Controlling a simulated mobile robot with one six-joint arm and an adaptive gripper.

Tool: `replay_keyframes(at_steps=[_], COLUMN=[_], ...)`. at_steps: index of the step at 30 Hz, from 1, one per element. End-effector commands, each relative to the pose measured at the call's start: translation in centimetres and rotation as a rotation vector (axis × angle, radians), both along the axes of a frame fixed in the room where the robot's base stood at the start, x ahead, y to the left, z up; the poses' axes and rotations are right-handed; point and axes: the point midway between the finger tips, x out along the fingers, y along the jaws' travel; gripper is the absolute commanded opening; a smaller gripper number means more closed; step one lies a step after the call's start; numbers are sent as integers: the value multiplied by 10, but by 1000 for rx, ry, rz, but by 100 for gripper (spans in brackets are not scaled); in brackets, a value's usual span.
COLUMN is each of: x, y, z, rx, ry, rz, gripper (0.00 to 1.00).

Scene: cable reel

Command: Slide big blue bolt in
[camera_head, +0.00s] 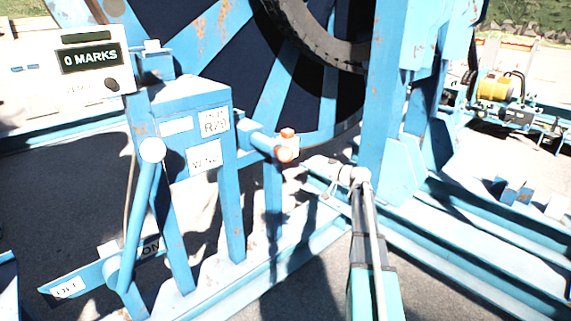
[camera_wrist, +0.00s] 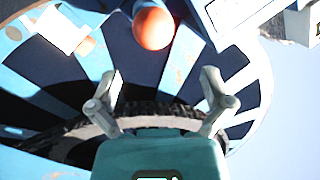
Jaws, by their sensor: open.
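The big blue bolt (camera_head: 260,141) sticks out sideways from the blue post beside the reel, with an orange-red knob (camera_head: 287,150) on its right end. The knob also shows in the wrist view (camera_wrist: 154,28), at the top, ahead of my fingertips and roughly centred between them. My gripper (camera_head: 312,163) is just to the right of the knob in the head view, apart from it. In the wrist view the fingers (camera_wrist: 161,85) are spread wide with nothing between them. The bolt's shaft is hardly visible behind the knob in the wrist view.
The large blue reel (camera_head: 275,95) stands behind the post. A thick blue upright (camera_head: 385,95) is close to my arm's right. A lever (camera_head: 140,215) and the "0 MARKS" display box (camera_head: 95,62) are at left. Blue floor rails (camera_head: 440,240) run at lower right.

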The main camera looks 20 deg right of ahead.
Motion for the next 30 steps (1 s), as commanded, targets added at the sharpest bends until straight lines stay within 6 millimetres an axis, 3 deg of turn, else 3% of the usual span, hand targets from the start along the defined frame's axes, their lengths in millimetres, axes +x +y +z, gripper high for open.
replay_keyframes(at_steps=[4, 15, 23, 30], x=[3, 3, 14, 38], y=[-16, -16, -10, 5], z=[0, 2, 1, 1], rx=[13, 15, 15, 15], ry=[-34, -36, -36, -36], rz=[-24, -25, -24, -22], gripper=[100, 100, 100, 100])
